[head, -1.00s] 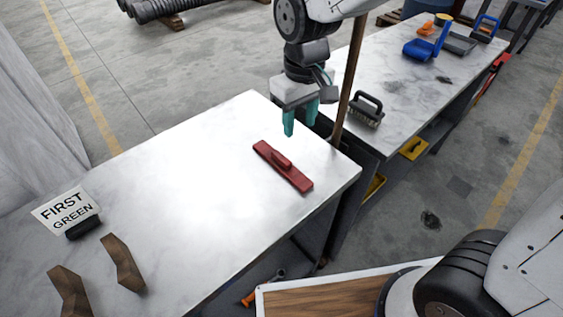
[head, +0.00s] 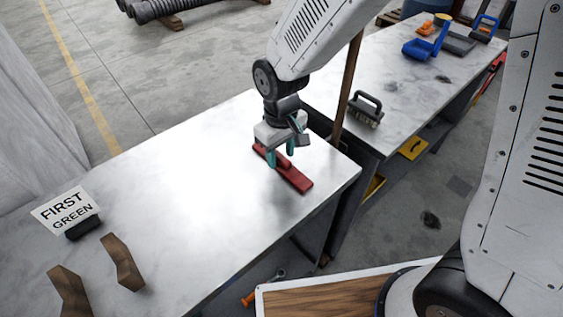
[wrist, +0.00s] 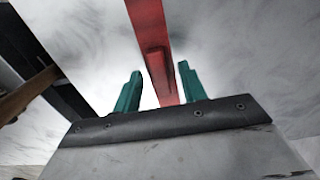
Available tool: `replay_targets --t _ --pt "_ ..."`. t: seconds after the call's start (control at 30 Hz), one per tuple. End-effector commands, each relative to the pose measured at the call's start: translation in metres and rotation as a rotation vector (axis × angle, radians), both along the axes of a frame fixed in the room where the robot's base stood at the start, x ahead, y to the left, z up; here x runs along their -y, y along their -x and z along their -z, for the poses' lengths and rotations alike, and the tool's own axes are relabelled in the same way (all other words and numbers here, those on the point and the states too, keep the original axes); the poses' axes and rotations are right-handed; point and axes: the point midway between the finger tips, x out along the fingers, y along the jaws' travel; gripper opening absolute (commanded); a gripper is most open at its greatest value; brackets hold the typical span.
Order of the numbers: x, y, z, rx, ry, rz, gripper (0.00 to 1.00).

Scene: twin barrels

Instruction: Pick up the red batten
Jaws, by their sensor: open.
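In the wrist view the batten (wrist: 153,45) runs between the two teal fingers of my gripper (wrist: 158,88), with a gap on each side. I cannot tell the exact height of the fingertips above the table.
A "FIRST GREEN" sign (head: 66,209) and two brown angled pieces (head: 122,262) stand to the left. A second bench (head: 400,90) with a brush (head: 366,108) and blue tools is at the right. A brown pole (head: 348,90) rises near the table's far right corner.

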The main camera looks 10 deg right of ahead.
Motion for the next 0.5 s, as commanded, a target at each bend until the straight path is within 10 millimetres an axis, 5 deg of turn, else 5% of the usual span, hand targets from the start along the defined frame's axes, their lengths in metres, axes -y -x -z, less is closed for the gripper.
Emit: replay_targets --t 0.13,0.3,0.5 --pt "-0.0002 0.0001 -0.0003 0.0 0.0 0.0 0.42" --pt "-0.0002 0.0002 -0.0004 0.0 0.0 0.0 0.0" --pt "-0.0002 0.0001 -0.0005 0.0 0.0 0.0 0.0"
